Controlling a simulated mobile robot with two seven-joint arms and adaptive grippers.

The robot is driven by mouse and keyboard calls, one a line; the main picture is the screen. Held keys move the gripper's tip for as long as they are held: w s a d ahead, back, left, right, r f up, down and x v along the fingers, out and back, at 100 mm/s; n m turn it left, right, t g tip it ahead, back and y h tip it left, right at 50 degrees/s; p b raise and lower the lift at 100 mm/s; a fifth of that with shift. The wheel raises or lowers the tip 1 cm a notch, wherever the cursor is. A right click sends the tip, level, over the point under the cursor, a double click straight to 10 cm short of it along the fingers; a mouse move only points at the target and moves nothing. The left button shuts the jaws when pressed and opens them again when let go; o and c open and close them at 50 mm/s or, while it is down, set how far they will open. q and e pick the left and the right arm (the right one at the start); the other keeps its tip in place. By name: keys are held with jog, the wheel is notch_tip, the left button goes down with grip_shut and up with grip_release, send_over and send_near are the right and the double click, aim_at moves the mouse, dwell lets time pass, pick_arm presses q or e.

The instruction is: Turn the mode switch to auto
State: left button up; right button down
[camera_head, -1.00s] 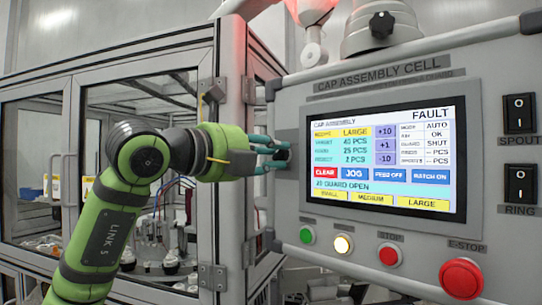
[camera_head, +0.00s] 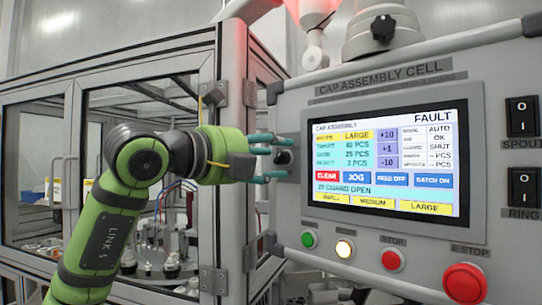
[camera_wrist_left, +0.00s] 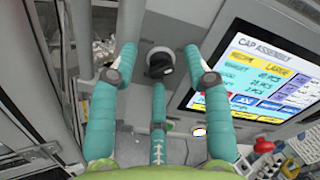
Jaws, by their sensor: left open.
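The mode switch (camera_head: 284,158) is a small black knob on the grey panel's left side, beside the screen. It also shows in the left wrist view (camera_wrist_left: 159,64), between and beyond the fingers; its pointer direction is too small to tell. My left gripper (camera_head: 277,157) is open, its teal fingers spread above and below the knob at the panel. In the left wrist view the fingers (camera_wrist_left: 160,76) stand apart, with no clear contact on the knob. The screen (camera_head: 385,160) reads FAULT and a guard-open line, with AUTO in its mode row. My right gripper is not in view.
Below the screen are green (camera_head: 309,239), white (camera_head: 344,248) and red stop (camera_head: 392,259) buttons and a large red E-stop (camera_head: 464,283). Black spout (camera_head: 522,116) and ring (camera_head: 524,187) rockers are at right. The framed guard enclosure (camera_head: 150,75) stands behind my arm.

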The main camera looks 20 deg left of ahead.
pick_arm(q)
jog(key=v, duration=1.2)
jog(key=shift+w, duration=0.1)
